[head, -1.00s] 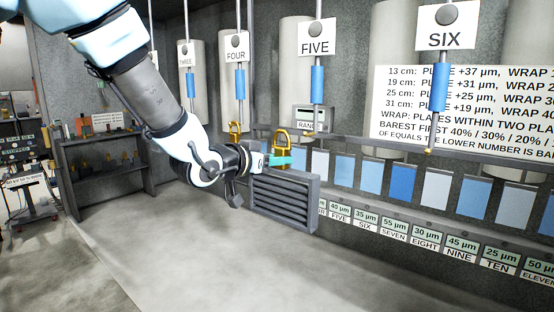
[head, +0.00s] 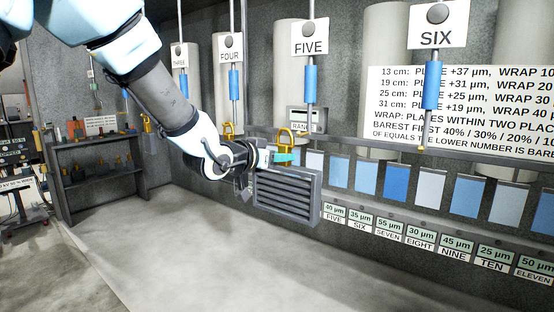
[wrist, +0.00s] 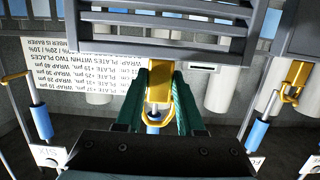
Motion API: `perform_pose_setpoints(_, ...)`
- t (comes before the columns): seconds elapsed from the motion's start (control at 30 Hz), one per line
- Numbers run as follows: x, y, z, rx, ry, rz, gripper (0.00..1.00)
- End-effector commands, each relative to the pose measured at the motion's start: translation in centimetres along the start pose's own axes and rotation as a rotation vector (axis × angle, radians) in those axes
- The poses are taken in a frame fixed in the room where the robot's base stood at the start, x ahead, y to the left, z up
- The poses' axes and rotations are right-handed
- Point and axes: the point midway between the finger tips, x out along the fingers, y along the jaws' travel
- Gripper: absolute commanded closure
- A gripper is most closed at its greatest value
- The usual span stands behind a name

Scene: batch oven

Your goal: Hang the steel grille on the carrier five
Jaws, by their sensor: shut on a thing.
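The steel grille (head: 288,197) is a dark grey louvred plate with a yellow hanger loop (head: 287,140) on top. My gripper (head: 286,158) has green fingers shut on the yellow hanger; the wrist view shows them on both sides of it (wrist: 160,85), with the grille (wrist: 165,28) beyond. The grille hangs upright in the air. Carrier five is a rod with a blue sleeve (head: 310,85) under the FIVE sign (head: 309,38). In the head view its lower end is just right of and above the loop. I cannot tell whether they touch.
Carrier four (head: 235,84) stands left, with a yellow hanger (head: 228,130) at its end. A rail with blue sample plates (head: 397,182) runs behind the grille. The floor in front (head: 200,250) is clear.

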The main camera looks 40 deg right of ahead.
Motion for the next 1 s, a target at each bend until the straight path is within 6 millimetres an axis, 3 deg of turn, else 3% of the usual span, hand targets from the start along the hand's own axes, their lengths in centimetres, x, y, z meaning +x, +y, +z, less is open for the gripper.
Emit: perform_pose_setpoints(1.0, 5.6, 0.1, -1.0, 0.000, 0.005, 0.001, 1.00)
